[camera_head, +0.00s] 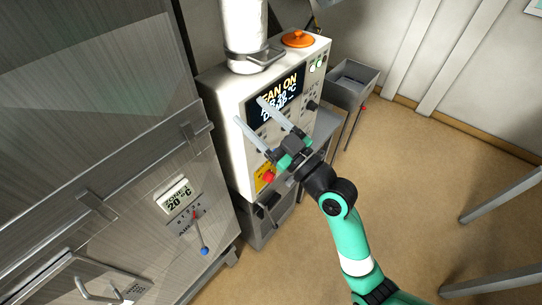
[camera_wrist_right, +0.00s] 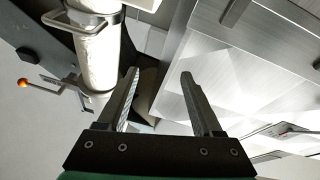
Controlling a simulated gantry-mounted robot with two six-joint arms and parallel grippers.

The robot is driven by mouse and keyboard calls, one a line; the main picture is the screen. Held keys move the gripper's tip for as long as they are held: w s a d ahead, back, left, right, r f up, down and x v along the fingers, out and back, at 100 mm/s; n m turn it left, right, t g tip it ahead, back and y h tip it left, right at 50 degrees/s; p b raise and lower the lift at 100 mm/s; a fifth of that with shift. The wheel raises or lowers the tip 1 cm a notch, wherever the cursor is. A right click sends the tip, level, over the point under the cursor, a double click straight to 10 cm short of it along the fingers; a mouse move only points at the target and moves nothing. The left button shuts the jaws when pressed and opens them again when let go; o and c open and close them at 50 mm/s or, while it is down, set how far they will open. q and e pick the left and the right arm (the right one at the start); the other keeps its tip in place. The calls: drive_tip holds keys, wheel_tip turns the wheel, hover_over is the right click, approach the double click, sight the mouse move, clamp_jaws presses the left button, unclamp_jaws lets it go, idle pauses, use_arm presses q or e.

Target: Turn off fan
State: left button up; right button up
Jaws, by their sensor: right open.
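The fan's control box (camera_head: 235,110) is a white cabinet with a dark display (camera_head: 275,95) that reads "FAN ON" above a temperature. Below the display are several small dark knobs and buttons, partly hidden by my gripper. A red button (camera_head: 268,177) on a yellow plate sits low on the front. My right gripper (camera_head: 251,111) is open and empty, its two fingers reaching across the front of the panel. I cannot tell whether they touch it. In the right wrist view the open fingers (camera_wrist_right: 158,76) show with nothing between them. My left gripper is not in view.
A white pipe (camera_head: 243,30) rises from the box, and shows in the wrist view (camera_wrist_right: 98,55). A steel cabinet (camera_head: 95,130) with a lever (camera_head: 201,238) stands left. A grey bin (camera_head: 352,82) stands behind. The floor at right is mostly clear.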

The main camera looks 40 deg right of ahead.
drive_tip(key=s+d+f+m+g+h+b, duration=0.1)
drive_tip(key=s+d+f+b, duration=0.15)
drive_tip(key=f, duration=0.55)
drive_tip(key=s+d+f+m+g+h+b, duration=0.1)
drive_tip(key=d+f+m, duration=0.15)
drive_tip(key=f, duration=0.55)
drive_tip(key=s+d+f+g+h+b, duration=0.15)
drive_tip(key=d+f, duration=0.25)
drive_tip(key=f, duration=0.4)
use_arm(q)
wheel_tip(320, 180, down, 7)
use_arm(e)
drive_tip(key=w+d, duration=0.1)
drive_tip(key=w, duration=1.1)
drive_tip(key=shift+d+r, duration=0.15)
drive_tip(key=shift+r, duration=0.25)
clamp_jaws()
